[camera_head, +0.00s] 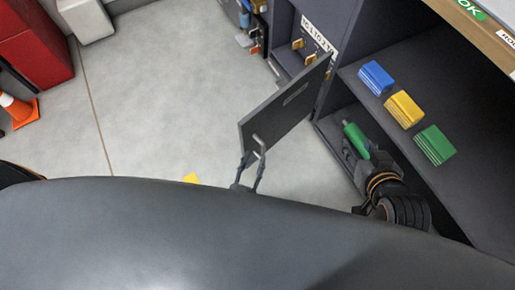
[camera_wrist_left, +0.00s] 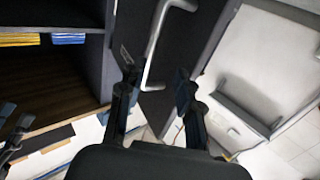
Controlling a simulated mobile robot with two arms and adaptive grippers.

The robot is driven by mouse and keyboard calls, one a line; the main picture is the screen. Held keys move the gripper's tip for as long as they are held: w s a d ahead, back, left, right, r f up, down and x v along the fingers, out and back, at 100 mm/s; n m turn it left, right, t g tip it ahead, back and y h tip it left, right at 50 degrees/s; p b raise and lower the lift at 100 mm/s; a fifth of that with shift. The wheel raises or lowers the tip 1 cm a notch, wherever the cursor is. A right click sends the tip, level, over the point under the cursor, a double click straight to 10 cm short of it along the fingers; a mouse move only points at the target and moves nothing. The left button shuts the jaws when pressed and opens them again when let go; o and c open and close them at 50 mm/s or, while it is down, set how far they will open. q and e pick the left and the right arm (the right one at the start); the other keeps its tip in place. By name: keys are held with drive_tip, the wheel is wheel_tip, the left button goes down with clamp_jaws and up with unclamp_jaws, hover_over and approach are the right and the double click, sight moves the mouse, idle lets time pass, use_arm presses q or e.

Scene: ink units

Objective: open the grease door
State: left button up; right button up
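My left gripper (camera_head: 249,160) is at the handle. In the left wrist view its two fingers (camera_wrist_left: 155,70) are apart, with the handle's end between them; I see no clear grip. My right gripper (camera_head: 358,152) is by the lower shelf, next to a green cylinder (camera_head: 354,137); its fingertips are too unclear to tell whether it holds it.
Blue (camera_head: 376,77), yellow (camera_head: 404,109) and green (camera_head: 434,145) stacks lie on the cabinet's upper shelf. An orange cone (camera_head: 18,108) and a red cabinet (camera_head: 35,45) stand at the left.

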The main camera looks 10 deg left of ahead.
use_arm(q)
drive_tip(key=s, duration=0.7)
drive_tip(key=shift+a, duration=0.35)
